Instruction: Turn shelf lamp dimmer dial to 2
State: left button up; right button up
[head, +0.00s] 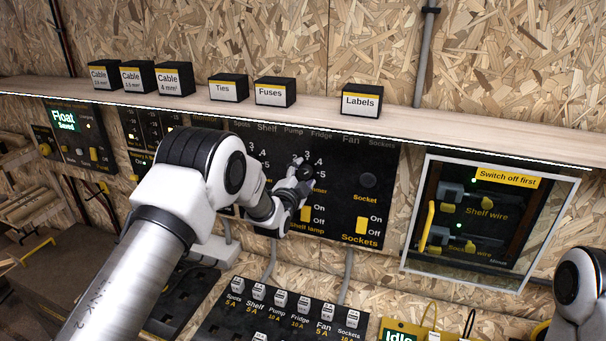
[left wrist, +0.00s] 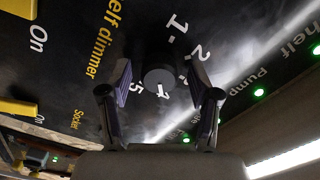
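The shelf lamp dimmer dial is a dark round knob (left wrist: 160,77) on the black panel (head: 335,225), with a scale of white numbers around it. In the left wrist view the numbers 1, 2, 4 and 5 can be read; I cannot tell where the dial points. My left gripper (head: 301,178) is at the dial in the head view and hides much of it. In the left wrist view its two fingers (left wrist: 162,82) stand open on either side of the knob, with gaps between. My right gripper is not in view.
A yellow shelf lamp switch (head: 306,213) and sockets switch (head: 362,225) sit below the dials. A wooden shelf (head: 420,125) with labelled boxes runs above the panel. A white-framed cabinet (head: 490,222) is at the right. A fuse board (head: 245,300) lies below.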

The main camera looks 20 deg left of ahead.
pick_arm(q)
jog(key=shift+a, duration=0.1)
jog(key=c, duration=0.9)
jog(key=shift+r, duration=0.1)
jog(key=shift+b, duration=0.3)
